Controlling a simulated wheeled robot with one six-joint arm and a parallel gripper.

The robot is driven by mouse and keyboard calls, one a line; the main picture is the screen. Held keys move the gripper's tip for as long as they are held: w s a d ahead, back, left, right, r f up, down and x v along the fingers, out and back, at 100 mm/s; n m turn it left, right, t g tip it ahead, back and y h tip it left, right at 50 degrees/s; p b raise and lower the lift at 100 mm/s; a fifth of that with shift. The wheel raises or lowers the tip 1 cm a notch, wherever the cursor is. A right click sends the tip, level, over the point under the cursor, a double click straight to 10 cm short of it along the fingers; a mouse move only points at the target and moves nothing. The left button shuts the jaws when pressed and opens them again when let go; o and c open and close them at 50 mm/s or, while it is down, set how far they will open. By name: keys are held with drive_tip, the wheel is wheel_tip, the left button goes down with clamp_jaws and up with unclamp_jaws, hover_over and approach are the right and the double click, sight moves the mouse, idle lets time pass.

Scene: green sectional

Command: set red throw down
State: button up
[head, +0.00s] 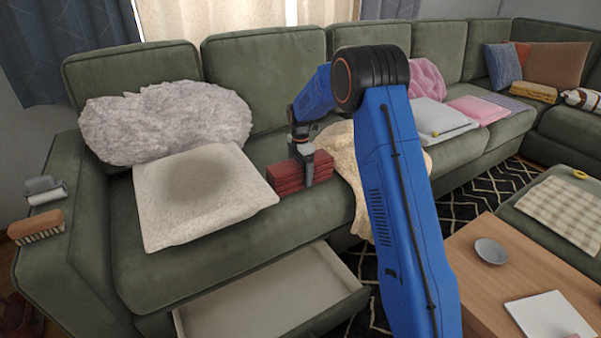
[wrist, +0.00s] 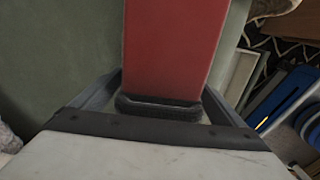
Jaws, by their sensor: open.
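The red throw (head: 288,176) is a folded dark-red stack lying on the green sofa seat (head: 243,235), between a cream square cushion and a cream blanket. In the wrist view the red throw (wrist: 175,45) fills the space ahead of the fingers. My gripper (head: 306,170) points down at the right part of the throw. In the wrist view my gripper (wrist: 160,105) has its fingers apart, one on either side of the throw's near end. Whether the fingers touch the throw is hard to tell.
The cream square cushion (head: 195,196) lies left of the throw, with a fluffy grey cushion (head: 165,122) behind it. The cream blanket (head: 350,165) drapes over the seat to the right, partly behind my arm. An open drawer (head: 270,300) juts out below the seat.

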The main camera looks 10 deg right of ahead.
wheel_tip(320, 180, up, 12)
drive_tip(key=shift+f, duration=0.1)
drive_tip(key=shift+s+r, duration=0.15)
drive_tip(key=shift+r, duration=0.25)
drive_tip(key=s+d+r+m+t, duration=0.15)
drive_tip(key=s+r+m, duration=0.35)
drive_tip(key=s, duration=0.5)
drive_tip(key=s+d+r+m, duration=0.2)
drive_tip(key=s+r, duration=0.4)
drive_tip(key=s, duration=0.3)
drive_tip(key=s+d+r+m+t, duration=0.1)
drive_tip(key=s+r+m, duration=0.4)
drive_tip(key=s, duration=0.5)
drive_tip(key=s+f+m, duration=0.1)
drive_tip(key=s+m, duration=0.2)
drive_tip(key=s, duration=0.6)
drive_tip(key=s+d+f+m+t, duration=0.1)
drive_tip(key=s+f+m, duration=0.1)
drive_tip(key=s, duration=0.7)
drive_tip(key=s+d+f+m+t, duration=0.1)
drive_tip(key=s+m, duration=0.3)
drive_tip(key=s, duration=0.5)
drive_tip(key=shift+s+d+f+m, duration=0.15)
drive_tip(key=shift+d+f+m, duration=0.15)
drive_tip(key=shift+f, duration=0.45)
drive_tip(key=shift+a, duration=0.15)
